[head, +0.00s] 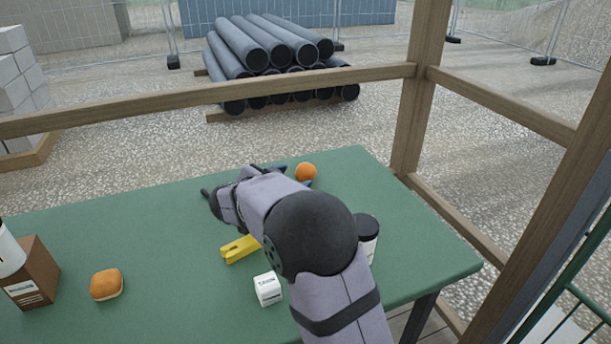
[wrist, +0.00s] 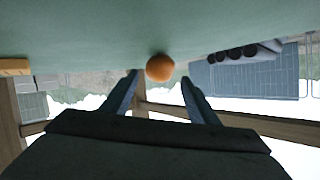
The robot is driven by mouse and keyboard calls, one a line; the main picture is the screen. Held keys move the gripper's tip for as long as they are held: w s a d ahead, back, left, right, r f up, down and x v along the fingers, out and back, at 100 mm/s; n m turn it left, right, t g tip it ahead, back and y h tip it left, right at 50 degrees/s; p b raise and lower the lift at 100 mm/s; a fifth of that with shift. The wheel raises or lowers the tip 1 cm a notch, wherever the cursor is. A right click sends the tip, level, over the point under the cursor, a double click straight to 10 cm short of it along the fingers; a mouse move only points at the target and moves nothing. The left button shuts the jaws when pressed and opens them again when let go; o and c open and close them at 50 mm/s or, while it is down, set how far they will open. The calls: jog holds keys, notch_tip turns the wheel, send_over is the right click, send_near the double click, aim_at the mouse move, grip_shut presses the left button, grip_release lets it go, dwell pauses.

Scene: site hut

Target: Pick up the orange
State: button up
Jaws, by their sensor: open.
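The orange (head: 306,172) sits on the green table near its far edge, right of centre in the head view. It also shows in the wrist view (wrist: 160,68), just beyond and between my fingertips, with the picture upside down. My gripper (wrist: 160,82) is open and empty, its two dark fingers spread either side of the orange's line. In the head view my arm hides most of the gripper; a fingertip shows close to the orange. I cannot tell whether any finger touches it.
On the green table (head: 160,240) are a yellow object (head: 239,249), a small white box (head: 268,289), a bun (head: 106,284), a brown box (head: 32,275) and a dark-lidded container (head: 367,238) partly behind my arm. Wooden rails (head: 200,97) stand beyond the table. The table's left middle is clear.

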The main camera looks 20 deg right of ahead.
aim_at(301, 174)
jog(key=shift+b+x, duration=0.4)
jog(key=shift+x, duration=2.85)
jog(key=c, duration=0.9)
